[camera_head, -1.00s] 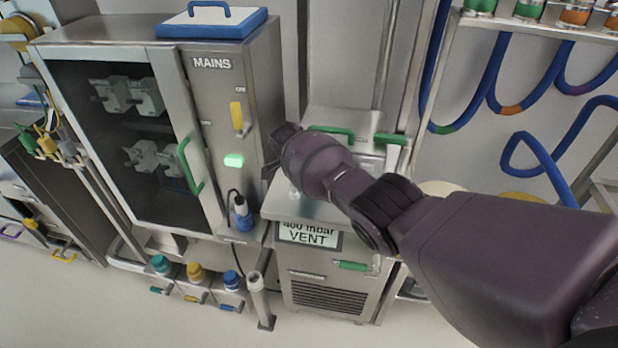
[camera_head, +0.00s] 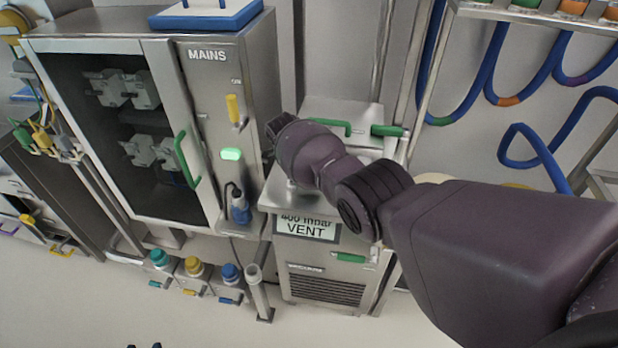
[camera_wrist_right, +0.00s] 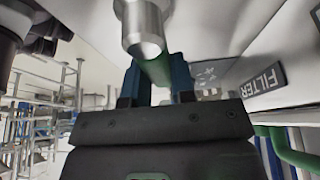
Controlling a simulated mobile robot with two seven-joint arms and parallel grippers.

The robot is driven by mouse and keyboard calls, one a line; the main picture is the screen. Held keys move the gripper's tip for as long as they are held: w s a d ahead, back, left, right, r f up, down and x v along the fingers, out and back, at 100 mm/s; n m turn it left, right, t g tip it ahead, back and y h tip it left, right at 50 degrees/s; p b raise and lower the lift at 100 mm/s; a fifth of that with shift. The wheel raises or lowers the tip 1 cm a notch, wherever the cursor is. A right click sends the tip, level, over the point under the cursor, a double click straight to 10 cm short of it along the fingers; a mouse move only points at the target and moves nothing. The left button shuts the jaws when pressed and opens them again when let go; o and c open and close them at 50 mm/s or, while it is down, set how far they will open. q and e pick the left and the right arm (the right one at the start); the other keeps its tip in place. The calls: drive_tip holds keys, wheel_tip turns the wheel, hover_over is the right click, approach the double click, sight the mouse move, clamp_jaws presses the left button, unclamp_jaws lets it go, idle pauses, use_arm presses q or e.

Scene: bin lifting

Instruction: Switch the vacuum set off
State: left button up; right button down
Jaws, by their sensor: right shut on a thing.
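The vacuum set (camera_head: 324,288) is a steel cabinet with a sign reading about 400 mbar and VENT (camera_head: 306,227). Green handles show on its upper part (camera_head: 388,131) and a green one on its front (camera_head: 350,257). My right gripper (camera_wrist_right: 155,85) is shut on a green bar with a round metal end (camera_wrist_right: 143,25), between two blue fingers. In the head view my right arm hides these fingers, so I cannot tell which fitting the bar is. Two small dark tips, apart at the bottom edge, look like my left gripper (camera_head: 144,346), open and empty.
A MAINS cabinet (camera_head: 208,100) stands at left, with a yellow lever (camera_head: 235,110) and a lit green lamp (camera_head: 232,154). A post (camera_head: 258,290) and several coloured-capped containers stand below. Blue hoses (camera_head: 535,155) hang at right. A FILTER label (camera_wrist_right: 262,79) shows in the wrist view.

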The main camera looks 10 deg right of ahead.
use_arm(q)
drive_tip(key=shift+s+f, duration=0.1)
drive_tip(key=shift+s, duration=0.2)
use_arm(e)
drive_tip(key=c, duration=1)
unclamp_jaws()
drive_tip(key=shift+o, duration=0.2)
drive_tip(key=shift+a+r, duration=0.15)
drive_tip(key=shift+r, duration=0.4)
use_arm(q)
drive_tip(key=shift+r+p, duration=0.2)
drive_tip(key=shift+p, duration=0.1)
use_arm(e)
drive_tip(key=v, duration=0.9)
drive_tip(key=shift+a+r, duration=0.15)
drive_tip(key=shift+r, duration=0.15)
